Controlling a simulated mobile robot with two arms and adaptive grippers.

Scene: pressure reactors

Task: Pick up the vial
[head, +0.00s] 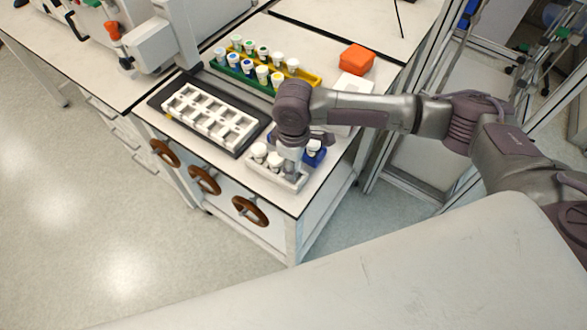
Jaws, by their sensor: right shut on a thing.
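My right gripper (290,164) points down over a small white rack (262,172) at the front corner of the bench. It is shut on a vial, which the fingers and wrist mostly hide. I cannot tell whether that vial is clear of the rack. Two white-capped vials, a left one (259,150) and a right one (275,160), stand in the rack just left of the gripper. A blue holder with a white-capped vial (314,147) is just right of the gripper. My left gripper is not in view.
A black tray with a white slotted rack (208,117) lies left of the gripper. Green and yellow racks (310,77) with several vials stand behind. An orange box (356,59) and a white box (353,84) are at the back right. Brown handwheels (250,211) line the bench front.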

